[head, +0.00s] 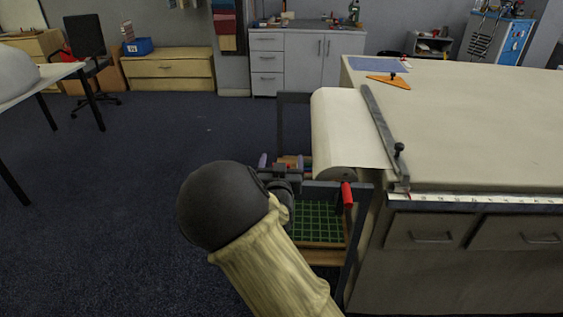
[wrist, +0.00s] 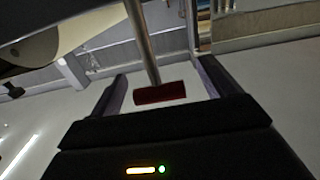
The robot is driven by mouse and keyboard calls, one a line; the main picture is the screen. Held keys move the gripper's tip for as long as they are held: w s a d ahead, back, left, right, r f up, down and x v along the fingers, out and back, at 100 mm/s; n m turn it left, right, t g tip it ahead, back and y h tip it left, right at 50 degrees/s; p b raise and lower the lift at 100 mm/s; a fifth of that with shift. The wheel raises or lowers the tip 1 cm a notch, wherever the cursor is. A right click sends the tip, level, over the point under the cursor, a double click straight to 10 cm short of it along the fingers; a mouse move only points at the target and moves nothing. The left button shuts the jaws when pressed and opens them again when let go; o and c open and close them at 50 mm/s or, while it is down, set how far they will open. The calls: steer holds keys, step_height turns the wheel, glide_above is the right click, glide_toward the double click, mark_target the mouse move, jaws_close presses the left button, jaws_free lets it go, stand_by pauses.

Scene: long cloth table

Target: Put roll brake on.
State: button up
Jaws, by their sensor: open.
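The pale cloth roll (head: 338,125) lies in a dark frame at the near left end of the long table, its sheet running onto the tabletop. A red grip (head: 347,195), which looks like the brake handle, sits at the roll's near end. In the wrist view a red crosspiece (wrist: 160,93) on a metal rod (wrist: 142,40) shows between my fingers. My gripper (head: 281,163) is open and empty, left of the red grip in the head view. Its two purple fingers also show in the wrist view (wrist: 161,78). I see no contact with the red piece.
A green grid shelf (head: 318,222) lies low inside the frame, below my gripper. A metal bar (head: 384,135) with a black knob and a white ruler (head: 480,200) lie on the table (head: 460,130). The floor (head: 130,190) left of the frame is clear.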

steer(key=c, duration=1.4)
